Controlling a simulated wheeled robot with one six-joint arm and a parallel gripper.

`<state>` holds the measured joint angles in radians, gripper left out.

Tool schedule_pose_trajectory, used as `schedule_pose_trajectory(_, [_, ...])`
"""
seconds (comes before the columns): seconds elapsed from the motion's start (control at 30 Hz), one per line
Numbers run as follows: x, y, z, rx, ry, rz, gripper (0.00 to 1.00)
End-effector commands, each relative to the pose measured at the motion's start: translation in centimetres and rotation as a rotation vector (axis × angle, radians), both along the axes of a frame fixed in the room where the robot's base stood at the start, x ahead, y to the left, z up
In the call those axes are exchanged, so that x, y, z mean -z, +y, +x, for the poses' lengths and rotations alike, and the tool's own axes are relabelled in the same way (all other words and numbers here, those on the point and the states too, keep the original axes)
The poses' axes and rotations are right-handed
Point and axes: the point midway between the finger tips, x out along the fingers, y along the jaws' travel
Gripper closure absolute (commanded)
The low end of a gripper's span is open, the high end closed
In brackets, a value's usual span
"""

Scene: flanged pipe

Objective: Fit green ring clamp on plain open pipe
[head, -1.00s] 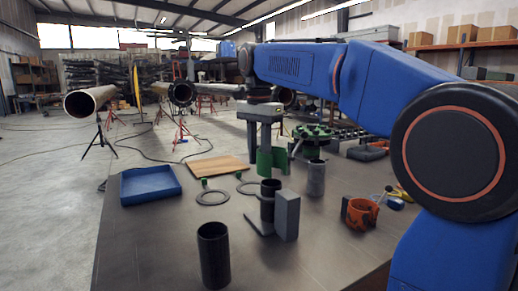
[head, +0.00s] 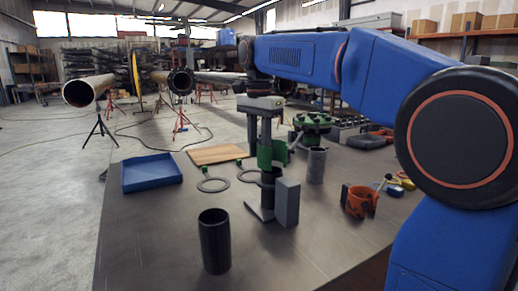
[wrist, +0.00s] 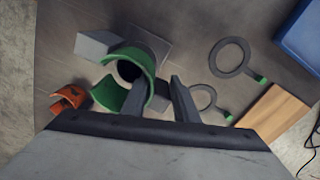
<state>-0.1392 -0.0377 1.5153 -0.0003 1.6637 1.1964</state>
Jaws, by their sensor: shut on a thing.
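My gripper (head: 262,150) points down, shut on the green ring clamp (head: 272,153), an open C-shaped band. The clamp hangs over the top of a dark upright pipe (head: 268,177) standing on a bracket with a grey block. In the wrist view the clamp (wrist: 150,62) curves around the dark pipe mouth (wrist: 128,70), with its opening to the lower left. My gripper's fingers (wrist: 162,100) show at the clamp's right side. Whether the clamp touches the pipe, and how far it is over it, I cannot tell.
A dark pipe (head: 214,240) stands in front, and a grey pipe (head: 316,165) behind right. An orange clamp (head: 361,201) lies right. A blue tray (head: 152,184), wooden board (head: 221,154) and flat rings (head: 213,185) lie left and behind. The front left table is clear.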

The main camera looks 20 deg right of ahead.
Motion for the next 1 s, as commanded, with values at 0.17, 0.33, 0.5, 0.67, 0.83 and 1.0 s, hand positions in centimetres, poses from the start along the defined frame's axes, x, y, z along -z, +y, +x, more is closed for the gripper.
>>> schedule_pose_trajectory(0.17, [-0.1, 0.0, 0.0, 0.0, -0.001, 0.0, 1.0])
schedule_pose_trajectory(0.33, [0.0, 0.0, 0.0, 0.0, -0.001, 0.0, 1.0])
schedule_pose_trajectory(0.5, [0.4, 0.0, 0.0, 0.0, 0.0, 0.0, 1.0])
schedule_pose_trajectory(0.67, [1.1, 0.0, 0.0, 0.0, 0.0, 0.0, 1.0])
schedule_pose_trajectory(0.83, [1.8, 0.0, 0.0, 0.0, -0.001, 0.0, 1.0])
schedule_pose_trajectory(1.0, [1.8, 0.0, 0.0, 0.0, -0.001, 0.0, 0.59])
